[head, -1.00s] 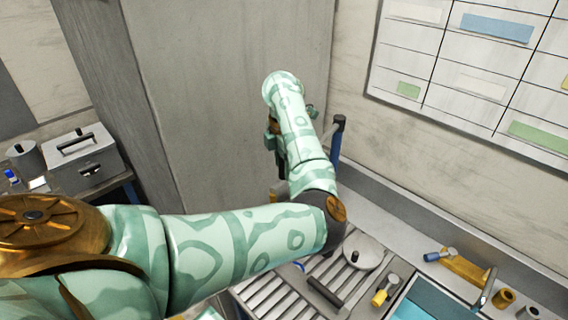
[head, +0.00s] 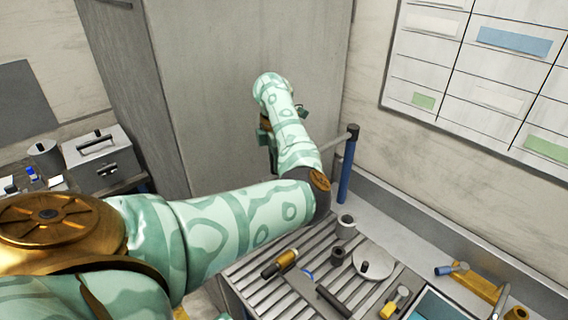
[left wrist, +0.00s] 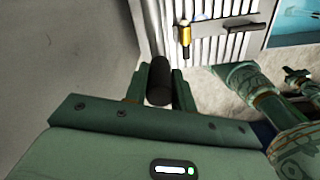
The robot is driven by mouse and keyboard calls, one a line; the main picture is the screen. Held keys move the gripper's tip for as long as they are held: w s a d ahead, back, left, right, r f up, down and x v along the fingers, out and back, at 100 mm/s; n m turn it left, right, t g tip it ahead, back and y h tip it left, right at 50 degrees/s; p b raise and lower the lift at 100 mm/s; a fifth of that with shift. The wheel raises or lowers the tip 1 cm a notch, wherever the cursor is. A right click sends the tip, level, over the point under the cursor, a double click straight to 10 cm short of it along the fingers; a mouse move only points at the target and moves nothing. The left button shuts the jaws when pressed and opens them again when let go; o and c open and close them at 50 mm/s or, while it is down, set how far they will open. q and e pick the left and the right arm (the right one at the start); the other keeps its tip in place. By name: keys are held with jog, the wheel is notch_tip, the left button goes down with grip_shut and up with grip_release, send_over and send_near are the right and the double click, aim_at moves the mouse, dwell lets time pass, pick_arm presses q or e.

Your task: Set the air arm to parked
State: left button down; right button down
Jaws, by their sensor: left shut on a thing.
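The air arm shows in the head view as a blue post (head: 347,175) with a dark cap and a short grey bar (head: 336,142) running left from it. The rest of the bar is hidden behind my left arm. My left gripper (head: 270,150) is mostly hidden by its own arm in the head view. In the left wrist view my left gripper (left wrist: 160,82) is shut on a dark cylindrical grip (left wrist: 158,84), which sits between its two fingers. I cannot see how this grip joins the bar.
A slatted grey bench top (head: 262,292) holds a yellow-and-black tool (head: 280,263), a grey round disc (head: 374,262) and small cylinders. A tall grey cabinet (head: 215,60) stands behind my left arm. A grey box (head: 100,158) stands on the left.

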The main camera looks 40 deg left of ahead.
pick_arm(q)
jog(key=c, duration=1.4)
grip_release()
jog(key=shift+a+r, duration=0.2)
jog(key=shift+o, duration=1.2)
jog(key=shift+a+f, duration=0.2)
jog(key=shift+a, duration=0.05)
jog(key=shift+w+r, duration=0.1)
jog(key=shift+r, duration=0.25)
notch_tip(320, 180, up, 16)
jog(key=shift+f, duration=0.2)
pick_arm(e)
jog(key=shift+w+a+f, duration=0.1)
jog(key=shift+f, duration=0.1)
